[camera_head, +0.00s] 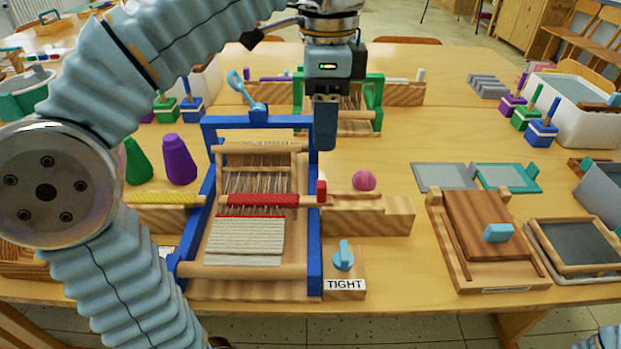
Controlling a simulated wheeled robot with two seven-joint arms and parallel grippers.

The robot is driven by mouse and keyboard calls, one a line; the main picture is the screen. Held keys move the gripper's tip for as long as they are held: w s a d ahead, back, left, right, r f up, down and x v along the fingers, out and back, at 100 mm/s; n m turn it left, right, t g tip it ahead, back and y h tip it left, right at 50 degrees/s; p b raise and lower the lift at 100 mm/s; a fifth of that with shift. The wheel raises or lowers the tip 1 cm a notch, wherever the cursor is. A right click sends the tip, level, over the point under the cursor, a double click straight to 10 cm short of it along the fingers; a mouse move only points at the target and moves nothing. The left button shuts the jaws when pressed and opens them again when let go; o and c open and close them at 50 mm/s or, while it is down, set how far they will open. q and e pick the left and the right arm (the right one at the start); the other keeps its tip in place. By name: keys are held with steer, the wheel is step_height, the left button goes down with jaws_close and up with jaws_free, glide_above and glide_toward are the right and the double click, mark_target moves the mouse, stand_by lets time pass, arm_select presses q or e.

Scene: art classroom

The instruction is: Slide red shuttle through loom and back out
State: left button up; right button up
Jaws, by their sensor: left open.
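The red shuttle (262,200) lies across the blue-framed loom (314,255), over or among its warp threads; I cannot tell which. A red upright block (321,192) stands at its right end, by the loom's right side rail. My left gripper (325,148) points down above and behind that block, near the loom's top right corner. It is open, seen edge-on, and appears apart from the shuttle. White woven cloth (245,237) fills the loom's near part. My right gripper is out of view.
A wooden side track (370,215) extends right of the loom, with a pink ball (364,180) behind it. A knob (343,256) labelled TIGHT sits at front right. Purple (179,162) and green cones stand left.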

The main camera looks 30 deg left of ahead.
mark_target(322, 184)
arm_select(q)
step_height(322, 184, down, 12)
steer(key=shift+r+b, duration=0.15)
steer(key=shift+b, duration=1.1)
jaws_close()
